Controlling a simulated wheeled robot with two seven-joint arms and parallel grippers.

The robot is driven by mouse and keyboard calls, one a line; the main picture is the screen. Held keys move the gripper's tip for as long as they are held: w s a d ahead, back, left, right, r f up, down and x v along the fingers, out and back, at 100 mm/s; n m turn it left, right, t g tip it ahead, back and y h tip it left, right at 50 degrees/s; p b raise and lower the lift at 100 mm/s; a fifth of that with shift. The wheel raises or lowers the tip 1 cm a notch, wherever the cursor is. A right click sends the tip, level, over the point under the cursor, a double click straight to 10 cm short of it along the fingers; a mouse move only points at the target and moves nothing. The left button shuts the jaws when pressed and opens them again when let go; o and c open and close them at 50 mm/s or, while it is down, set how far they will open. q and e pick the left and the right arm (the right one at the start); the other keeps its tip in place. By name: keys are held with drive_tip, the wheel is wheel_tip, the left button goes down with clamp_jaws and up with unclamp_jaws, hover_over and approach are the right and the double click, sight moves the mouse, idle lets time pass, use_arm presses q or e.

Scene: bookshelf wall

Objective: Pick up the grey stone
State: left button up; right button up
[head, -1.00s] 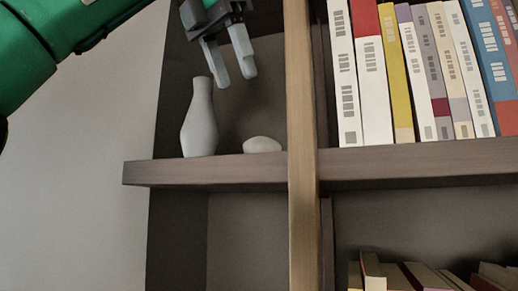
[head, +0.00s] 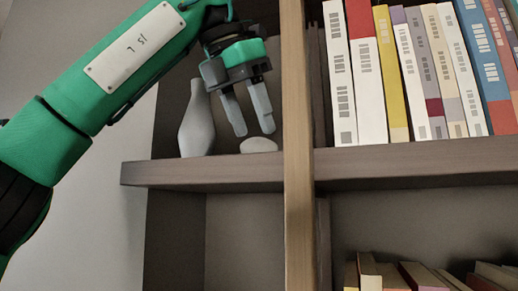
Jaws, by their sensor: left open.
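The grey stone (head: 258,146) is a small, pale, rounded lump lying on the shelf board, right of the vase and left of the wooden upright. My left gripper (head: 254,129) comes in from the upper left with its two fingers pointing down. It is open and empty, with the fingertips just above and in front of the stone in the picture. I cannot tell whether they touch it. The stone's upper edge is close to the tips. My right gripper is not in view.
A pale vase (head: 197,122) stands upright just left of the stone, close to my left gripper. A wooden upright (head: 298,190) bounds the compartment on the right. Several upright books (head: 367,80) fill the compartment beyond it. The shelf board (head: 215,174) runs below.

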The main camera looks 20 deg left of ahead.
sight(257, 139)
use_arm(q)
drive_tip(key=shift+w+x, duration=0.25)
drive_tip(key=shift+x, duration=1.65)
drive_tip(key=shift+s+r, duration=0.1)
drive_tip(key=shift+s, duration=0.1)
drive_tip(key=shift+r, duration=0.1)
drive_tip(key=shift+c, duration=1.1)
drive_tip(key=c, duration=0.5)
drive_tip(key=shift+r, duration=0.1)
